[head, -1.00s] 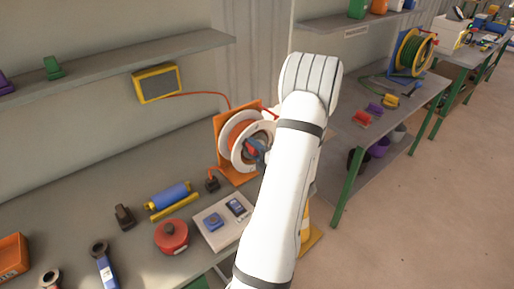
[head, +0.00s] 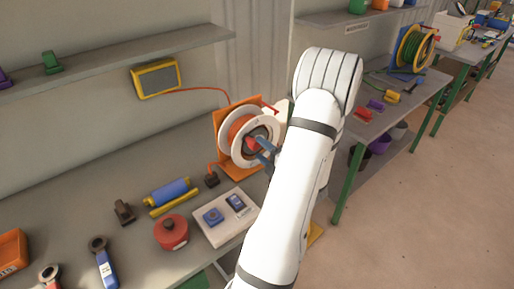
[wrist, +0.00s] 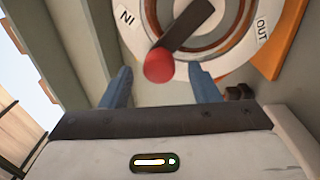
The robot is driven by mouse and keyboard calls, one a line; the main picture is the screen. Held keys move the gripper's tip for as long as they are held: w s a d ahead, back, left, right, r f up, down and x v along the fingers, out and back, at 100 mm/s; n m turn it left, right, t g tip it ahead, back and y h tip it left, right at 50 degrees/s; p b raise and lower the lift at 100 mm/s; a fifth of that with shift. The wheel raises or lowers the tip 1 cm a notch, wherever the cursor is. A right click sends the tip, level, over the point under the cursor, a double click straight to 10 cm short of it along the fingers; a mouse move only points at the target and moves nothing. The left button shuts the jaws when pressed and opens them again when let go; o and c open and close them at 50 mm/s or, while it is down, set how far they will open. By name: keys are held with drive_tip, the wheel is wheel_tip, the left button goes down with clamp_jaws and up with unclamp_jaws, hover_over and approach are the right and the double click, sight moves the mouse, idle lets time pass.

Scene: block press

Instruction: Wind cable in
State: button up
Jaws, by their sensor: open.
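The cable reel (head: 229,148) has white flanges, wound orange cable and an orange stand on the bench. In the wrist view, its white face (wrist: 233,58) bears "IN" and "OUT" labels. A dark crank arm (wrist: 188,27) ends in a red knob (wrist: 159,65), lying toward the lower left of the hub. My gripper (head: 266,154) is at the reel's front, right of the knob. In the wrist view my gripper (wrist: 160,86) is open, with the red knob between and slightly beyond its blue fingertips. No contact shows. My arm hides part of the reel's right side.
An orange cable (head: 205,90) runs to a yellow-framed box (head: 157,79) on the wall. A dark plug (head: 211,179) sits left of the reel. A shelf hangs above.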

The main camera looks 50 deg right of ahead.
drive_tip(key=s, duration=0.3)
drive_tip(key=shift+s+a+f+b, duration=0.1)
drive_tip(key=shift+s+a+b, duration=0.2)
drive_tip(key=shift+s+a, duration=0.1)
drive_tip(key=shift+w, duration=0.1)
